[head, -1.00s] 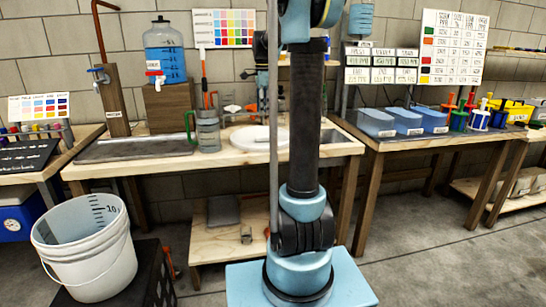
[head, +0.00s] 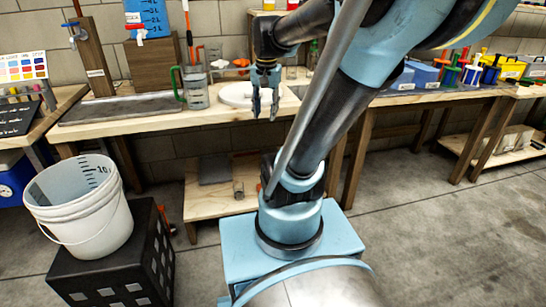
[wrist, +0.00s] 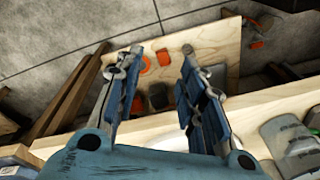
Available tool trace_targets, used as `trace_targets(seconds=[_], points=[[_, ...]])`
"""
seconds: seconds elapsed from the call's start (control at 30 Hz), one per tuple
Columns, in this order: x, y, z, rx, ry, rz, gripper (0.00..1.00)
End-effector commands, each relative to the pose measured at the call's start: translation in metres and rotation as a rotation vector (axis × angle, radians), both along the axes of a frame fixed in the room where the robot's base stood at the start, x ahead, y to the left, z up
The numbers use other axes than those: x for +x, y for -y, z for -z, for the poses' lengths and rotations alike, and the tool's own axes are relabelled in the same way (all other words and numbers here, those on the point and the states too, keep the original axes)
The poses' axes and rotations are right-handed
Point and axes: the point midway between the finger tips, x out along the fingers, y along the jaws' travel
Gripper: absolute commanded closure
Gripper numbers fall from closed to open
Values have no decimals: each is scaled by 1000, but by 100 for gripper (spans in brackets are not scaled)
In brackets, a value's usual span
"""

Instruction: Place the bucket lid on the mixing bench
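A white round disc, which looks like the bucket lid (head: 236,94), lies flat on the wooden bench (head: 140,122) in the head view, right of the clear jug. My gripper (head: 265,114) hangs pointing down in front of the disc and covers part of its right side. Its fingers are apart with nothing between them. A white bucket (head: 85,210) without a lid stands on a black crate (head: 115,277) at the left.
A clear jug with a green handle (head: 194,90) and a grey metal tray (head: 125,105) are on the bench left of the disc. A blue-water container (head: 146,18) stands behind. A low wooden shelf (head: 222,200) lies under the bench.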

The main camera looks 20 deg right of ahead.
Motion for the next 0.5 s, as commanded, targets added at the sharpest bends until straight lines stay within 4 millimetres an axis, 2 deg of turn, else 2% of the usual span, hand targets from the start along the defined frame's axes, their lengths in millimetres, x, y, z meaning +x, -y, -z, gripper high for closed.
trace_targets(seconds=[0.03,0.1,0.3,0.5], points=[[-15,0,12,-6,6,-51,64],[-33,-1,27,-18,16,-130,64],[-78,-1,74,-53,42,-348,64],[-104,-2,107,-80,59,-496,64]])
